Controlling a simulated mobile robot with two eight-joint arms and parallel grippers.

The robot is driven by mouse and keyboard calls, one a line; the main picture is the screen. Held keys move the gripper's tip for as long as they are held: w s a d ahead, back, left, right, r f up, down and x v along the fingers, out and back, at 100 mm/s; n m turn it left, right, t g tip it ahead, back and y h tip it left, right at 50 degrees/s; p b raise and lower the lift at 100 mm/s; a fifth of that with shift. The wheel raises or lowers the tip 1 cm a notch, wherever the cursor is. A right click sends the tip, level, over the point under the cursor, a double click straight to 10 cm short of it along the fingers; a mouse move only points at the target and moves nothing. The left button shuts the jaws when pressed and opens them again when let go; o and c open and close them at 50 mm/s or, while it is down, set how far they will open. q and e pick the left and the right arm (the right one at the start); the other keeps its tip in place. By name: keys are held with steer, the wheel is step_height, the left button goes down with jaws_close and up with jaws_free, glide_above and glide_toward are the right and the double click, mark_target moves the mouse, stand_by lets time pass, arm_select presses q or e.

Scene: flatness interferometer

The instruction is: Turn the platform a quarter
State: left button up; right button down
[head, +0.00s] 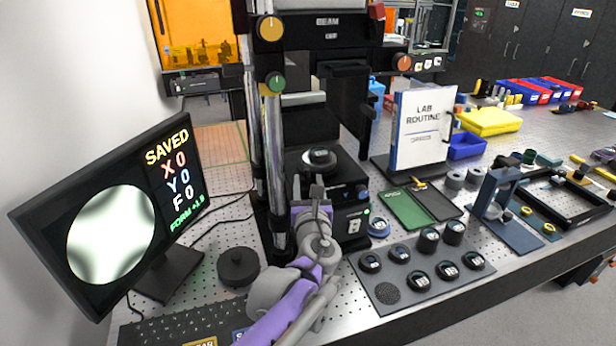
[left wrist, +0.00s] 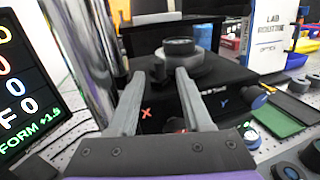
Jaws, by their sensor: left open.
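The round grey platform (head: 320,168) sits on the black stage under the interferometer's column, with a dark round part on it. In the left wrist view the platform (left wrist: 188,73) is just beyond my fingertips, and the dark ringed part (left wrist: 179,46) stands on top. My left gripper (head: 318,190) is in front of the platform, in line with it. In the left wrist view my left gripper (left wrist: 160,76) is open, with nothing between its fingers, and the fingers look apart from the platform's rim. My right gripper is in neither view.
A monitor (head: 110,215) at left reads SAVED, X 0, Y 0, F 0. Chrome posts (head: 270,150) stand just left of the stage. A blue knob (left wrist: 259,97) is at its right. A tray of round parts (head: 405,300) and a lab routine stand (head: 421,130) are to the right.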

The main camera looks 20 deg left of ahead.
arm_select(q)
steer(key=shift+x, duration=1.15)
jaws_close()
stand_by(0.6)
